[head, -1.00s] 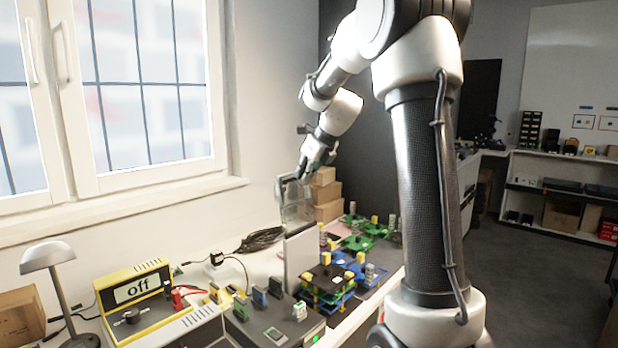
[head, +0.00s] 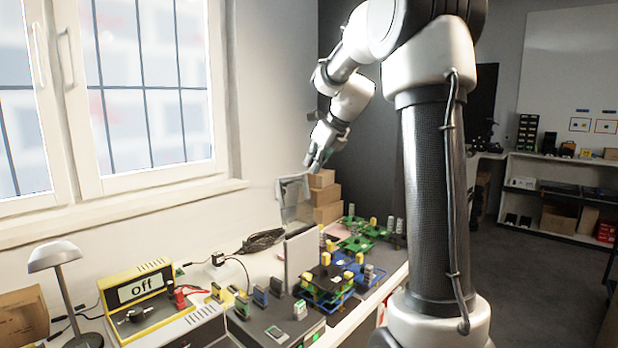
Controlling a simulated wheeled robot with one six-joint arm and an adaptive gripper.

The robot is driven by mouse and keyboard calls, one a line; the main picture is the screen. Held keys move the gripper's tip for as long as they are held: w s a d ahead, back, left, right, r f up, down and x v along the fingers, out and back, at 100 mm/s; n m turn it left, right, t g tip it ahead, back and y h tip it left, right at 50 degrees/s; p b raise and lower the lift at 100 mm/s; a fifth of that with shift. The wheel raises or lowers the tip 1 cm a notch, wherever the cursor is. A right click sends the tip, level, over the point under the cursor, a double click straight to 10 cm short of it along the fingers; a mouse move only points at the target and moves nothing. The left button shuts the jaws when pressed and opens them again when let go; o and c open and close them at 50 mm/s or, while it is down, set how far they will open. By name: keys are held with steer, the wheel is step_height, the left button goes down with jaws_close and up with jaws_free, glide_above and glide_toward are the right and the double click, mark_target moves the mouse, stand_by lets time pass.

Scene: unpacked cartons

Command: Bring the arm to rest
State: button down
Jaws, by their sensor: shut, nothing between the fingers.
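My gripper (head: 312,163) is at the end of my white and black arm, in the upper middle of the head view. It points down and to the left, with nothing held. Its fingers look shut, though they are small at this distance. It hangs above the back of the workbench (head: 350,322), just above a grey see-through bin (head: 294,198) and in front of the stacked cartons. A gap shows between the fingertips and the bin's top.
Brown cartons (head: 326,196) are stacked at the bench's back. The window (head: 140,90) is at left; open floor (head: 530,260) at right.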

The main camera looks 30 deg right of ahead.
step_height(320, 180, up, 6)
steer(key=s+f+n+g+h, duration=0.1)
steer(key=s+f+n, duration=0.35)
steer(key=n, duration=0.45)
steer(key=s+f+n+g, duration=0.1)
steer(key=s+f+n, duration=0.2)
steer(key=s+n, duration=0.4)
steer(key=s+a+f+n, duration=0.2)
steer(key=s+n, duration=0.3)
steer(key=s, duration=0.3)
steer(key=s+a+f+n+h, duration=0.1)
steer(key=s+a+f+n, duration=0.1)
steer(key=s+n, duration=0.3)
steer(key=s+a+f+n, duration=0.2)
steer(key=s+n, duration=0.4)
steer(key=s, duration=0.5)
steer(key=shift+a, duration=0.4)
